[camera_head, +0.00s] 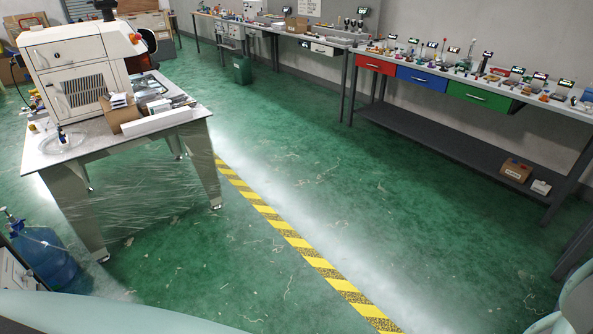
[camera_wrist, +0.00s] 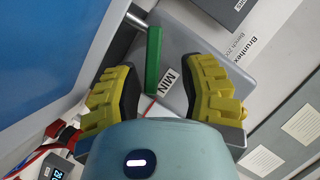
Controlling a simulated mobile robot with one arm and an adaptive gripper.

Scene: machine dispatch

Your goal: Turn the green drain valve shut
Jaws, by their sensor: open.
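The green drain valve handle (camera_wrist: 153,62) shows in the wrist view as a green bar beside a metal pipe stub (camera_wrist: 138,20). It stands in front of a grey plate (camera_wrist: 190,45) with a label reading MIN. My gripper (camera_wrist: 163,88) is open, with one yellow-and-black finger on each side of the lower end of the green handle in the picture. I cannot tell whether the fingers touch it. The head view does not show the valve that I can make out.
A blue surface (camera_wrist: 50,55) is close on the left in the wrist view. Red and black cables (camera_wrist: 50,150) lie at the lower left. In the head view, a workbench (camera_head: 462,90) with coloured drawers stands at the right, and green floor (camera_head: 270,180) is open.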

